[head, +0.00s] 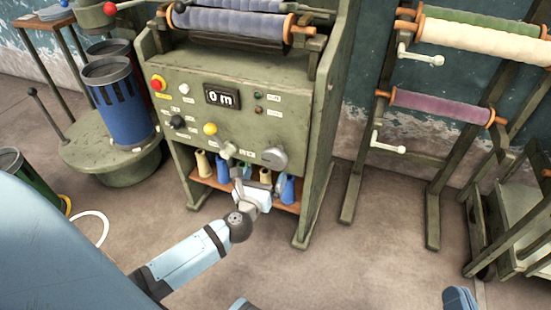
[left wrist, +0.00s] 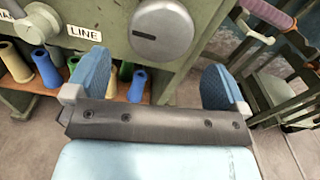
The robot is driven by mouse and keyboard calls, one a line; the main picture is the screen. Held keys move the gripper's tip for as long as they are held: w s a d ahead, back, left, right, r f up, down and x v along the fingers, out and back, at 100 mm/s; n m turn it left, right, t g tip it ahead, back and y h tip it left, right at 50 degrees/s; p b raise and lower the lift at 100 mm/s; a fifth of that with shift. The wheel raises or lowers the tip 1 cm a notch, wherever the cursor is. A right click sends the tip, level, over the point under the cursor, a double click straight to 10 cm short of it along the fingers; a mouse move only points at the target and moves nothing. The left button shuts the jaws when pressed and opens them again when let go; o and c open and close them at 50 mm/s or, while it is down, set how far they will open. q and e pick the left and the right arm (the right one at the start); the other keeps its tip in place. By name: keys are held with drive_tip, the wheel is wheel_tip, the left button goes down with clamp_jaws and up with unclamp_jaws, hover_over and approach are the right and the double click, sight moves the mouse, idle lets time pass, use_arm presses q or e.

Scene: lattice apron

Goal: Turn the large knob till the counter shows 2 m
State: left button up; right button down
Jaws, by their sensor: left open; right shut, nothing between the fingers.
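The large knob (head: 274,157) is a grey dial low on the right of the green machine's front panel. The counter (head: 222,97) above it reads 0 m. My left gripper (head: 252,184) is open and empty, below and a little left of the large knob. In the left wrist view the large knob (left wrist: 165,28) shows ahead, between and beyond the two blue finger pads, not touched by them. Its face has a dark line, roughly level. My right gripper (head: 460,298) shows only as a blue tip at the bottom right edge, shut and away from the machine.
A smaller grey knob (head: 228,150), a yellow knob (head: 210,129) and a red button (head: 158,83) share the panel. Coloured cones stand on a shelf (head: 220,186) below. Blue bins stand left, a roll rack (head: 432,170) right. The floor between is clear.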

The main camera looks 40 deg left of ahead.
sight(272, 162)
use_arm(q)
drive_tip(key=b+x, duration=0.1)
drive_tip(key=x, duration=0.8)
drive_tip(key=shift+b, duration=0.3)
use_arm(e)
wheel_tip(272, 162, down, 3)
drive_tip(key=shift+r+g, duration=0.1)
drive_tip(key=shift+g, duration=0.5)
